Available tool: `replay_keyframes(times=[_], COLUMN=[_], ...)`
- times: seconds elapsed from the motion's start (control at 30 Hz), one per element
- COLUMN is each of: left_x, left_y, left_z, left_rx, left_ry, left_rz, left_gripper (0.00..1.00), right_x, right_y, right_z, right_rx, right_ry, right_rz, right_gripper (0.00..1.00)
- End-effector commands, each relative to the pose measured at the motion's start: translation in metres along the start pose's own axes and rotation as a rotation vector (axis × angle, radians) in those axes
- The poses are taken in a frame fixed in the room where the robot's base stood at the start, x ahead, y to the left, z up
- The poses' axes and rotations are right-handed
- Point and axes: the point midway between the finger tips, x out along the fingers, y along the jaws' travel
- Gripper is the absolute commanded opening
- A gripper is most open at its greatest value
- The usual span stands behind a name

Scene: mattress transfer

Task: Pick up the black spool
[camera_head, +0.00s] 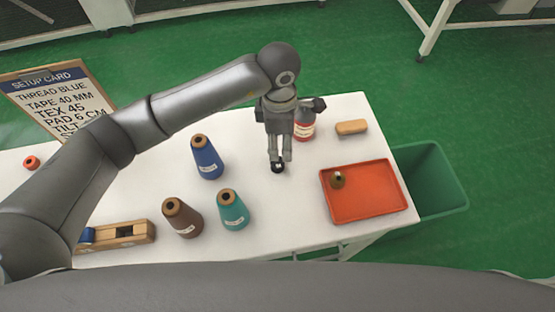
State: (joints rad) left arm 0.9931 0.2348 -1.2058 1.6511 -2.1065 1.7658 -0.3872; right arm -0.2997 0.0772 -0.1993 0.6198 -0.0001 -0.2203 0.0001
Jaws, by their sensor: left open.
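A small black spool (278,168) stands on the white table near its middle. My left gripper (280,160) is above it, pointing down, with its fingers apart and their tips at the spool's upper edge. I cannot tell whether the tips touch it. The gripper partly hides the spool. My right gripper is out of view.
Blue (207,158), teal (233,211) and brown (183,219) thread cones stand left of the gripper. A red-and-grey container (305,127) is partly hidden behind it. An orange tray (384,207) holding a small brown item lies right, beside a green bin (440,180).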

Motion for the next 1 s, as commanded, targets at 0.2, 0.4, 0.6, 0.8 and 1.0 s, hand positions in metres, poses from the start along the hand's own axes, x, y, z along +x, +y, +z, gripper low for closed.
replay_keyframes(times=[0.2,0.4,0.6,0.8,1.0], left_x=[0.025,0.051,0.065,0.094,0.107], left_y=[0.003,0.003,0.003,0.003,0.004], left_z=[-0.010,-0.011,-0.013,-0.017,-0.017], left_rx=[-0.003,-0.002,-0.003,-0.004,-0.002], left_ry=[0.041,0.037,0.037,0.035,0.035], left_rz=[0.004,0.007,0.004,0.004,0.007], left_gripper=[0.53,0.53,0.53,0.53,0.53], right_x=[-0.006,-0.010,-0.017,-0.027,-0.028], right_y=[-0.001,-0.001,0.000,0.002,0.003], right_z=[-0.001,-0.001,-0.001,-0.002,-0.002], right_rx=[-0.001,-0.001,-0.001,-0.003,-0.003], right_ry=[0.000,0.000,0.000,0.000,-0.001], right_rz=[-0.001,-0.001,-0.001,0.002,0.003], right_gripper=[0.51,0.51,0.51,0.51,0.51])
